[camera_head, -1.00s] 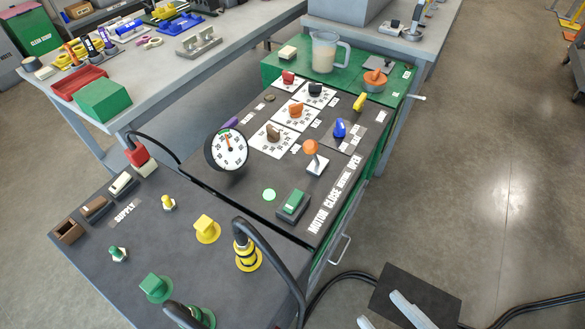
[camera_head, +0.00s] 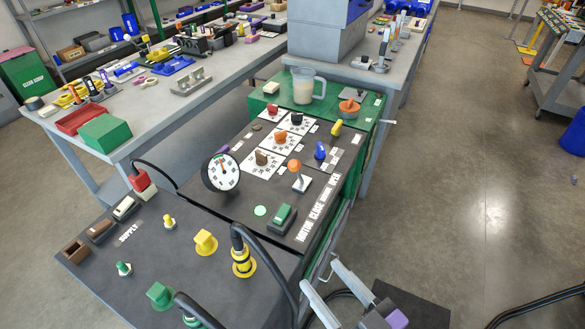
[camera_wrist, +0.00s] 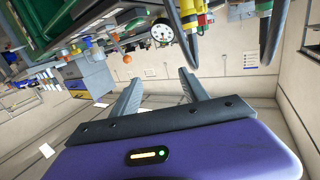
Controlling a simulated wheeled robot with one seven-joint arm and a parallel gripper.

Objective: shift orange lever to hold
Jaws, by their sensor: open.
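The orange ball-topped lever (camera_head: 294,165) stands on a small white plate on the dark cart panel, right of the round gauge and behind the green rocker switch. Its ball also shows in the wrist view (camera_wrist: 126,59), beyond and left of my fingers. My gripper (camera_head: 319,273) is open and empty, at the cart's right front side, apart from the lever. Its two grey fingers also show spread in the wrist view (camera_wrist: 160,72). The printing near the lever is too small to read surely.
The round gauge (camera_head: 221,172), green rocker switch (camera_head: 283,217) and blue knob (camera_head: 320,150) surround the lever. A black hose on a yellow fitting (camera_head: 242,259) arches over the cart's front right. A measuring jug (camera_head: 303,88) stands behind. Floor to the right is open.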

